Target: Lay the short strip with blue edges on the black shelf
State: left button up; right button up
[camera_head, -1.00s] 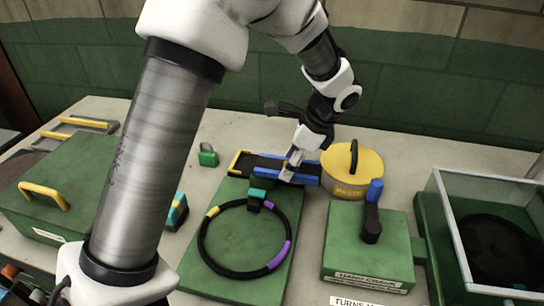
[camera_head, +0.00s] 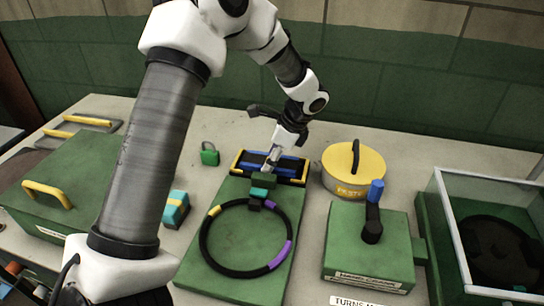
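The short strip with blue edges (camera_head: 252,164) has a dark middle and lies lengthwise over the black shelf (camera_head: 303,172). The shelf has yellow corners at both ends and sits at the back end of the green board. The strip appears to lie between the shelf's ends; whether it bears fully on the surface cannot be told. My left gripper (camera_head: 270,162) points down at the strip's middle, its narrow fingertips close together on it and hiding a small part. My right gripper is not in view.
In front, a black ring (camera_head: 204,244) with coloured bands lies on the green board (camera_head: 245,285). A yellow round tin (camera_head: 340,182) stands just right of the shelf. A green block with a blue-topped lever (camera_head: 372,215), a green padlock (camera_head: 209,155) and a glass-sided box (camera_head: 455,235) surround.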

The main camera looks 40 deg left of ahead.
pick_arm(q)
jog(key=v, duration=1.2)
